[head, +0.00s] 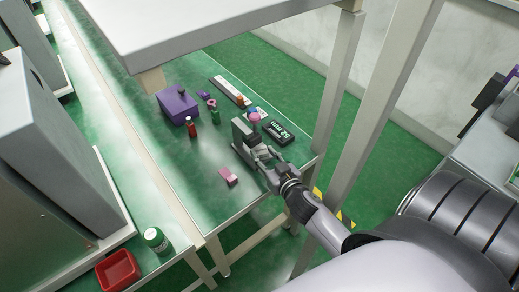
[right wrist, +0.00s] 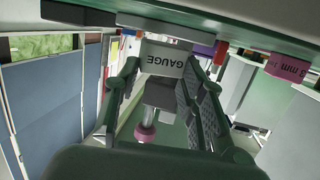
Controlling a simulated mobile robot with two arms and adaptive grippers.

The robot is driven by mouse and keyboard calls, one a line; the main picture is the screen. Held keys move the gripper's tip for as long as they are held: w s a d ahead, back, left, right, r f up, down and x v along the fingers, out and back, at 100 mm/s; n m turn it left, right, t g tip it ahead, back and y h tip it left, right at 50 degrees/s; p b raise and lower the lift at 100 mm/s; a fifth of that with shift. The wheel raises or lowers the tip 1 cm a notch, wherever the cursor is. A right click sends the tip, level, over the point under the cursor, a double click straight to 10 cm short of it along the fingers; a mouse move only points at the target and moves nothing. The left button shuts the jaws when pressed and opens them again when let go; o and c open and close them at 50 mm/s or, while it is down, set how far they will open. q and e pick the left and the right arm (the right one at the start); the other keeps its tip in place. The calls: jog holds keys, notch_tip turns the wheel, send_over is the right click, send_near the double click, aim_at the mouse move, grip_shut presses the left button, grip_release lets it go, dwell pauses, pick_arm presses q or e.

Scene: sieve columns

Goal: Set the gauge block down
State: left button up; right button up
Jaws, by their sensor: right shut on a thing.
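My right gripper (head: 258,152) is at the near right edge of the green table, shut on the grey gauge block (head: 241,133). In the right wrist view, which looks upside down, the fingers (right wrist: 163,92) flank this grey piece (right wrist: 165,58), lettered GAUGE. A darker grey part (right wrist: 161,94) and a pink knob (right wrist: 145,133) show in front of it. The fingers hide part of it, and I cannot tell whether its underside touches the table. My left gripper is not in view.
A black "25 mm" box (head: 279,132) lies right of the gripper. A pink block (head: 228,176) lies at the near left. The table's left middle (head: 180,165) is clear.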

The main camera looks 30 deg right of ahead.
aim_at(262, 153)
jog(key=b+x, duration=0.1)
jog(key=x, duration=0.2)
jog(key=shift+w, duration=0.3)
jog(key=shift+f, duration=0.15)
jog(key=shift+s, duration=0.1)
jog(key=o, duration=1.2)
